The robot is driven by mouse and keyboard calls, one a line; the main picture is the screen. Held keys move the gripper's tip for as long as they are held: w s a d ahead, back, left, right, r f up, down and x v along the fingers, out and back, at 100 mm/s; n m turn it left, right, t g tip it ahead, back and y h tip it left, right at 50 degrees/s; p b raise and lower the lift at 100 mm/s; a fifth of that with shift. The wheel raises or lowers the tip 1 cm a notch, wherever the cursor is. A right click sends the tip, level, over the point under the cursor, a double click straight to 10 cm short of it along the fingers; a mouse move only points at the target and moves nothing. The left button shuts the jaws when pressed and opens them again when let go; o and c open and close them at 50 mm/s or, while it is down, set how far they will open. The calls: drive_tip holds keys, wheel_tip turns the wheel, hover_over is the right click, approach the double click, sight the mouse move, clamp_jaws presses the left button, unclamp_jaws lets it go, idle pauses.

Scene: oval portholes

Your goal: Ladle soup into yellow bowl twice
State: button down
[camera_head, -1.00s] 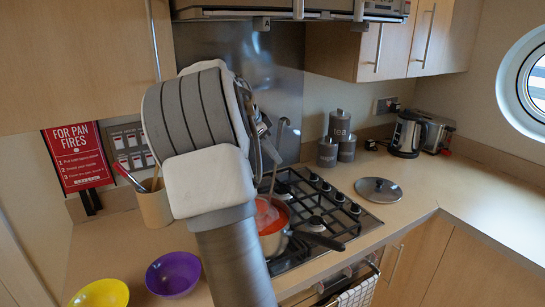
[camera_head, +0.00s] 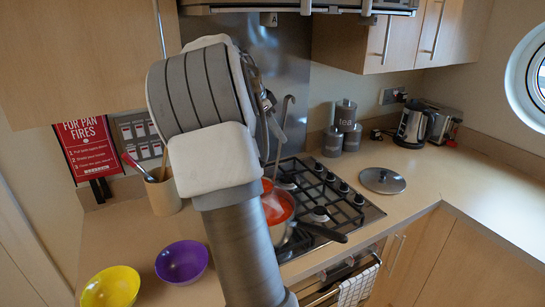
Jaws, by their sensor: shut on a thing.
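The yellow bowl (camera_head: 112,288) stands on the counter at the lower left, with its inside showing empty. The pot (camera_head: 287,237) sits on the hob with its black handle pointing right. Orange-red soup (camera_head: 279,207) shows at its top, partly hidden by my arm. The ladle (camera_head: 282,128) stands nearly upright over the pot, its hooked handle end up. Its scoop is hard to make out against the soup and my arm. My gripper (camera_head: 270,108) is mostly hidden behind my wrist and is shut on the ladle's handle.
A purple bowl (camera_head: 182,262) stands right of the yellow one. A utensil pot (camera_head: 164,194) is behind it. The pot lid (camera_head: 382,180), kettle (camera_head: 412,126) and canisters (camera_head: 346,116) stand to the right. The range hood (camera_head: 300,5) hangs above. The right counter is largely clear.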

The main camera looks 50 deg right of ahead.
drive_tip(key=w+a+p, duration=0.1)
drive_tip(key=w+a, duration=0.2)
drive_tip(key=a, duration=1.1)
drive_tip(key=w+a, duration=0.3)
drive_tip(key=a, duration=1.2)
drive_tip(key=w+a+p, duration=0.1)
drive_tip(key=w+a, duration=0.2)
drive_tip(key=a, duration=1.2)
drive_tip(key=shift+w+p, duration=0.3)
drive_tip(key=shift+w, duration=0.05)
drive_tip(key=shift+a, duration=0.1)
wheel_tip(320, 180, down, 9)
drive_tip(key=b, duration=0.6)
drive_tip(key=shift+f+b, duration=0.15)
drive_tip(key=shift+b, duration=0.25)
drive_tip(key=shift+s, duration=0.1)
